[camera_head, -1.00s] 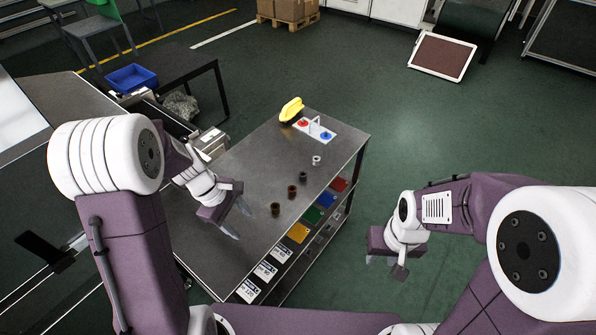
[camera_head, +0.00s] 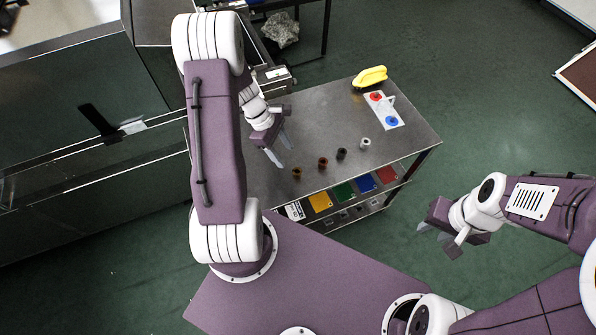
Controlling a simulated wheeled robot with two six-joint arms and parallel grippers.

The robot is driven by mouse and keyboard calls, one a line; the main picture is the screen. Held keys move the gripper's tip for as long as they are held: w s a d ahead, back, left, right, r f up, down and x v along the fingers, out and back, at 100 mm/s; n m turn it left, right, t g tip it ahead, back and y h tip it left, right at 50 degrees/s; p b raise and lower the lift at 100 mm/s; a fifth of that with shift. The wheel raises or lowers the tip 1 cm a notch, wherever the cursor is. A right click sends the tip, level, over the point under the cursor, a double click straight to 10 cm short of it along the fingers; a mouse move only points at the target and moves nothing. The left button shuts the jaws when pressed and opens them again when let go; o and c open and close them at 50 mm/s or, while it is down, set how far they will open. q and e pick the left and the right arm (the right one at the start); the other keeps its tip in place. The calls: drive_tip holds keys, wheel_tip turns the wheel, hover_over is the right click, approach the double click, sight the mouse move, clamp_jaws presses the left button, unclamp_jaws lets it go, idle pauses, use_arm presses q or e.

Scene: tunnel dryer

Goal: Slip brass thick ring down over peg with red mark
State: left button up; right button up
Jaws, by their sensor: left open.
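The brass thick ring (camera_head: 297,173) looks like the brownish ring at the near left end of a row of several small rings on the metal cart top. A white board (camera_head: 383,109) at the cart's far right carries a red mark (camera_head: 376,97) and a blue mark (camera_head: 392,121); the peg at the red mark is too small to make out. My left gripper (camera_head: 279,148) is open and empty, above the cart top, up and left of the brass ring. My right gripper (camera_head: 436,238) hangs empty beyond the cart's right side, its fingers apart.
A brown ring (camera_head: 323,163), a dark ring (camera_head: 342,153) and a pale ring (camera_head: 365,142) stand in line toward the board. A yellow object (camera_head: 370,76) lies behind the board. Coloured bins (camera_head: 344,192) sit under the cart's front edge. The cart top's back middle is clear.

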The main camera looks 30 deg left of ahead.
sight(295, 169)
use_arm(q)
drive_tip(key=x, duration=0.4)
drive_tip(key=shift+w+d+r, duration=0.15)
drive_tip(key=shift+w+d, duration=0.1)
drive_tip(key=shift+f, duration=0.4)
drive_tip(key=b+x, duration=0.1)
drive_tip(key=x, duration=0.3)
drive_tip(key=shift+s+d+f, duration=0.1)
drive_tip(key=shift+s+d, duration=0.05)
drive_tip(key=shift+s, duration=0.05)
drive_tip(key=shift+w+d+f, duration=0.1)
drive_tip(key=shift+f, duration=0.1)
clamp_jaws()
